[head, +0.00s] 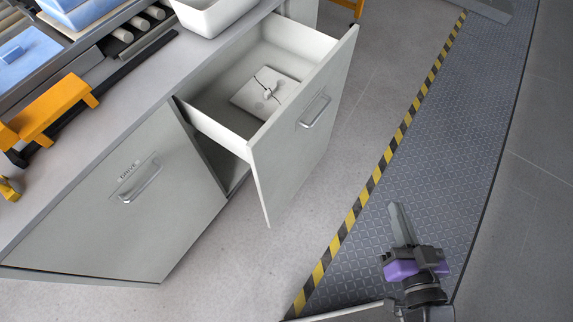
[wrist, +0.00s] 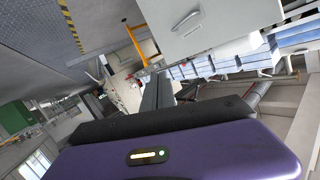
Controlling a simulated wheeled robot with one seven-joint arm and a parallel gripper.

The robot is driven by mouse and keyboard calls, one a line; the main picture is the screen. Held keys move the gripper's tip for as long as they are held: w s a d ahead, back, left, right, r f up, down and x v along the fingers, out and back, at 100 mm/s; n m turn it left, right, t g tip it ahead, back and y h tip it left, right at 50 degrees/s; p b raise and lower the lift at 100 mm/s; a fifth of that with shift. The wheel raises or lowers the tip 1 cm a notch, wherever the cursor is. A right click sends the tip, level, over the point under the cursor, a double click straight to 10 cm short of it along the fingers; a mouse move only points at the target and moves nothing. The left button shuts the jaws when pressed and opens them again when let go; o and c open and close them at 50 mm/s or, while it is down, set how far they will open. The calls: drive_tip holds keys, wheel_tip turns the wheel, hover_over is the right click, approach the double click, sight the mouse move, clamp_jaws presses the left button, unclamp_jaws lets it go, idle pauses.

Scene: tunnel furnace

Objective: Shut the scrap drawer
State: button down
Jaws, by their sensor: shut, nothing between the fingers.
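The scrap drawer (head: 302,125) is pulled well out of the grey cabinet in the head view. Its front panel carries a bar handle (head: 315,111), and a pale flat piece with dark crack lines (head: 264,93) lies inside. In the wrist view a grey front with a bar handle (wrist: 186,20) shows at the top, probably the same drawer. My gripper (head: 396,212) is at the lower right of the head view, over the dark patterned floor mat, clear of the drawer front. It is shut and empty; its fingers also show in the wrist view (wrist: 157,92).
A second front marked DRIVE (head: 120,208) is shut, left of the drawer. A white bin (head: 210,14) and an orange bracket (head: 50,108) are on the counter. Open floor and a yellow-black striped line (head: 380,163) lie between the drawer and my gripper.

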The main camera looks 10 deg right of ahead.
drive_tip(key=w+d+f+m+g+y+b, duration=0.1)
drive_tip(key=w+f+m+b, duration=0.1)
drive_tip(key=w+f, duration=0.35)
drive_tip(key=w+d+f+m+g+y+b, duration=0.1)
drive_tip(key=w+f+m+b, duration=0.15)
drive_tip(key=f, duration=0.65)
drive_tip(key=y+b, duration=0.3)
drive_tip(key=y, duration=1)
approach(276, 155)
drive_tip(key=p+x, duration=0.1)
drive_tip(key=x, duration=0.6)
drive_tip(key=shift+d, duration=0.1)
drive_tip(key=shift+w, duration=0.15)
drive_tip(key=b+x, duration=0.5)
drive_tip(key=x, duration=0.3)
drive_tip(key=b+x, duration=0.5)
drive_tip(key=x, duration=0.4)
drive_tip(key=f+b+x, duration=0.1)
drive_tip(key=b+x, duration=0.5)
drive_tip(key=x, duration=0.2)
drive_tip(key=shift+w+a+f, duration=0.1)
drive_tip(key=shift+a, duration=0.4)
drive_tip(key=shift+w+a, duration=0.2)
drive_tip(key=shift+a, duration=0.05)
drive_tip(key=shift+w+a+r+b, duration=0.15)
drive_tip(key=shift+w+r+b, duration=0.05)
drive_tip(key=shift+r+b, duration=0.2)
